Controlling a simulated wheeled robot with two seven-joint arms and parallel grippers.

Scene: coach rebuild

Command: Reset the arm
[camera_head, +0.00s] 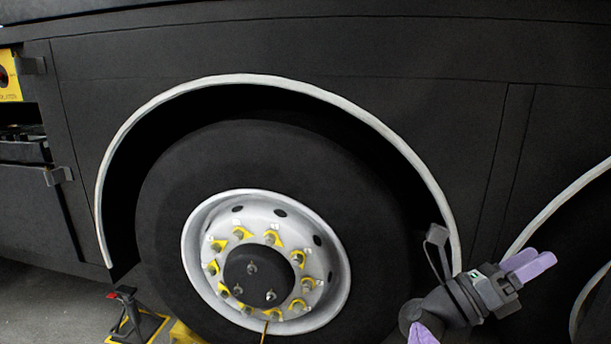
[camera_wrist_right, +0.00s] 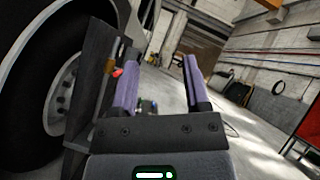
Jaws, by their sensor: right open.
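My right gripper (camera_head: 530,263) is at the lower right of the head view, in front of the dark coach side between two wheel arches. Its two purple fingers point right. In the right wrist view its fingers (camera_wrist_right: 158,88) stand apart with nothing between them, so it is open and empty. My left gripper does not show in the head view. The coach wheel (camera_head: 345,185), with a white rim (camera_head: 195,250) and yellow nut markers, fills the middle of the head view, left of the gripper. The wheel also shows at the left of the wrist view (camera_wrist_right: 25,130).
A black and yellow stand (camera_head: 130,312) is on the floor at lower left. A second wheel arch (camera_head: 560,200) is at right. An open compartment (camera_head: 22,125) is at far left.

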